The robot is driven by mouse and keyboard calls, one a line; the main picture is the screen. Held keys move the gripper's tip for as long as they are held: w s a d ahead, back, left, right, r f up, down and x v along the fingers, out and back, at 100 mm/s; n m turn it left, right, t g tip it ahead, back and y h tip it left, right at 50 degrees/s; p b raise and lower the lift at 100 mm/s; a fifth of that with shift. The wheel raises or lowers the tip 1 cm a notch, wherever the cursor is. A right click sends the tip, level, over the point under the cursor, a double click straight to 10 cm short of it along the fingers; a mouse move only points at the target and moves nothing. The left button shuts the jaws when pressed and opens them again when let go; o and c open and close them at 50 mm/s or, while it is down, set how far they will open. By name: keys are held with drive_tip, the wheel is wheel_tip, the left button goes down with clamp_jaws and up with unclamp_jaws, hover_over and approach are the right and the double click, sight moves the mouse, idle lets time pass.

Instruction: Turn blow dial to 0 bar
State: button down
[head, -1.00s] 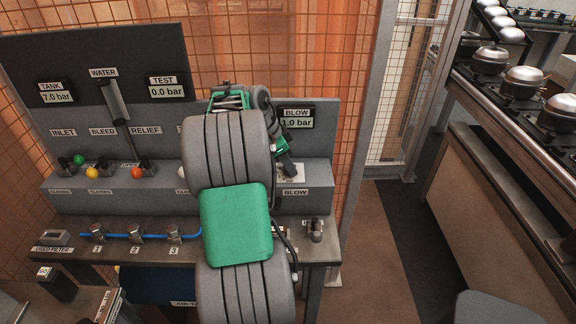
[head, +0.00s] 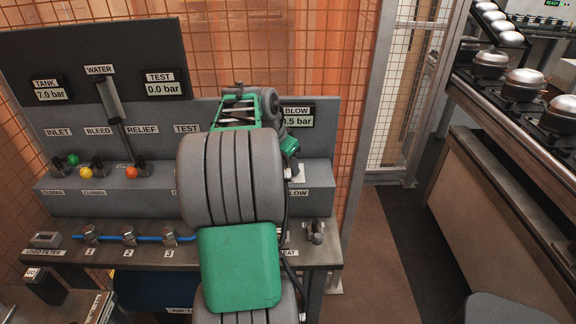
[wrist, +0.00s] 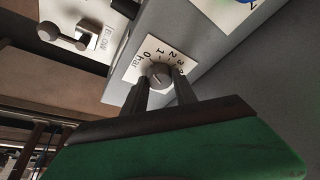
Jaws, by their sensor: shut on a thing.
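The blow dial (wrist: 159,74) is a small round grey knob on a white scale plate (wrist: 143,54) marked from 0 bar to 3 and beyond. It shows in the wrist view, and my arm hides it in the head view. My gripper (wrist: 160,82) is shut on the knob, one finger on each side. The BLOW display (head: 297,115) at the right of the panel is partly covered by my arm; its visible digits read as 0.5 bar.
The TANK display (head: 49,91) reads 7.0 bar and the TEST display (head: 164,86) 0.0 bar. Green, yellow (head: 86,173) and orange (head: 132,172) knobs stand on the ledge at left. A metal fitting (head: 315,232) sits on the bench at right. Open floor lies right of the bench.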

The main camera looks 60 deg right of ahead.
drive_tip(key=c, duration=1)
unclamp_jaws()
drive_tip(key=s+v, duration=0.1)
drive_tip(key=v, duration=0.6)
drive_tip(key=shift+w+r, duration=0.45)
drive_tip(key=shift+w, duration=0.1)
drive_tip(key=shift+a, duration=0.15)
